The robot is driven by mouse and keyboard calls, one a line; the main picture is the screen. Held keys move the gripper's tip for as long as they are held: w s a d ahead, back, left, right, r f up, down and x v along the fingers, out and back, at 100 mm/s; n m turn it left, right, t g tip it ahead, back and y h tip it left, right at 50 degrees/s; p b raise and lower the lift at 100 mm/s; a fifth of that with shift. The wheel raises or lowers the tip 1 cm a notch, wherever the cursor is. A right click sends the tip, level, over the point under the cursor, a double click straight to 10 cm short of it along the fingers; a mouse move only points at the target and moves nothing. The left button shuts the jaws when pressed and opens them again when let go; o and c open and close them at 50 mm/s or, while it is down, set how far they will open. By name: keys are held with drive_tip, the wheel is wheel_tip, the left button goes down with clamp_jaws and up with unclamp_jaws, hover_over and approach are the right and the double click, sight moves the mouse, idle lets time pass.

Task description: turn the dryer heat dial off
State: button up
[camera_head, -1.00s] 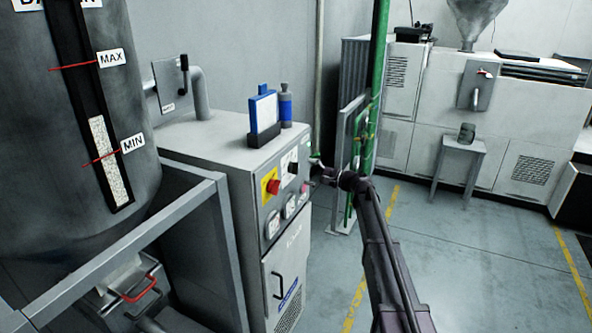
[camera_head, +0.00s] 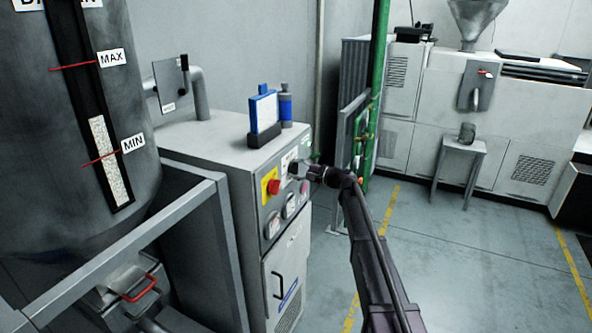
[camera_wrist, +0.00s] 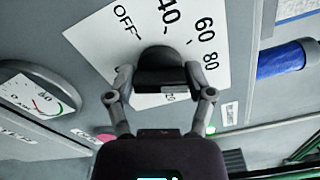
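The heat dial is a black knob (camera_wrist: 162,68) on a white scale plate (camera_wrist: 112,38) marked OFF, 40, 60 and 80 in the wrist view. My gripper (camera_wrist: 160,76) has one finger on each side of the knob, close to its sides. I see no clear grip, and whether the fingers touch it is hard to tell. In the head view, my gripper (camera_head: 297,170) is at the front panel of the grey dryer cabinet (camera_head: 205,145) and hides the dial. The knob's pointer is not readable.
A red knob on a yellow plate (camera_head: 270,187) and round gauges (camera_head: 273,225) sit beside the dial. A gauge also shows in the wrist view (camera_wrist: 38,100). A blue bottle (camera_head: 286,106) stands on the cabinet. A green post (camera_head: 377,100) stands behind my arm. Floor to the right is clear.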

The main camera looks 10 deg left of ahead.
drive_tip(key=c, duration=0.4)
drive_tip(key=shift+n, duration=0.5)
drive_tip(key=n, duration=0.4)
drive_tip(key=shift+n, duration=0.3)
drive_tip(key=n, duration=1.1)
drive_tip(key=shift+w+n, duration=0.1)
drive_tip(key=shift+n, duration=0.3)
drive_tip(key=n, duration=0.6)
drive_tip(key=shift+n, duration=0.3)
